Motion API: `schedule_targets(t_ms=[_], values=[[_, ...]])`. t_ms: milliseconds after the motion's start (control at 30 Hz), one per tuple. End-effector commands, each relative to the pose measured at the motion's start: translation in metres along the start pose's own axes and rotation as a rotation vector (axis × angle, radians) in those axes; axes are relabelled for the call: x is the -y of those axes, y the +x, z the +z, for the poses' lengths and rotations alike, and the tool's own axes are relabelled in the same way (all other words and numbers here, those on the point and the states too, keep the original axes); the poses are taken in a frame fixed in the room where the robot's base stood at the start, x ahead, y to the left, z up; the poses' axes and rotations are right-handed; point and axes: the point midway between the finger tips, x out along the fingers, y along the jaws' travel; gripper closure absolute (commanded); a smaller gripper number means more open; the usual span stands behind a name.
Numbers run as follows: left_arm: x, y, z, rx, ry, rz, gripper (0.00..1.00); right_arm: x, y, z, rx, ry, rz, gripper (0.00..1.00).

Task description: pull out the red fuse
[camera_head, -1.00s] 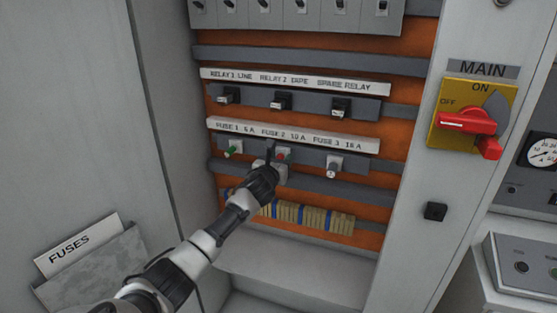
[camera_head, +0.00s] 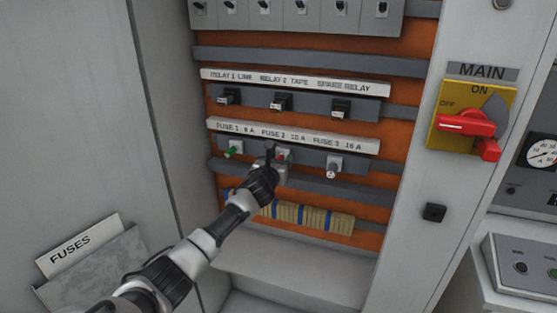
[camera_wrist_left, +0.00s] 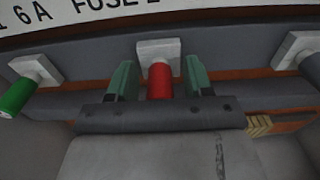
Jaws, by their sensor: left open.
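The red fuse (camera_wrist_left: 159,82) sticks out of its pale square holder (camera_wrist_left: 158,50) under the FUSE 2 label in the left wrist view. In the left wrist view my left gripper (camera_wrist_left: 160,82) is open, with one green-grey finger on each side of the red fuse. A gap shows between the fuse and each finger. My right gripper is in neither view.
A green fuse (camera_wrist_left: 16,96) sits to the left and a grey fuse (camera_head: 332,172) to the right. Relays (camera_head: 281,103) are above; terminal blocks (camera_head: 310,216) are below. The red MAIN switch (camera_head: 468,124) is on the right. A FUSES pocket (camera_head: 95,272) is at lower left.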

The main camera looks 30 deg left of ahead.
Motion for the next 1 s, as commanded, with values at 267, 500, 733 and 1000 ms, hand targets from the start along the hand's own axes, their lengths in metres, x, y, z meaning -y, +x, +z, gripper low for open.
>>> schedule_targets(t_ms=[267,500,733,1000], values=[[0.000,0.000,0.000,0.000,0.000,0.000,0.86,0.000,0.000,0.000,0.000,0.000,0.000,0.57],[0.000,0.000,0.000,0.000,0.000,0.000,1.00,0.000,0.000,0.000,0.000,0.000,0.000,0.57],[0.000,-0.007,0.000,-0.001,0.001,0.000,1.00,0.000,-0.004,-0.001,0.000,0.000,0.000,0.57],[0.000,-0.018,0.000,-0.001,0.001,0.000,1.00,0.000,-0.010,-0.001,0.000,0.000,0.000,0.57]])
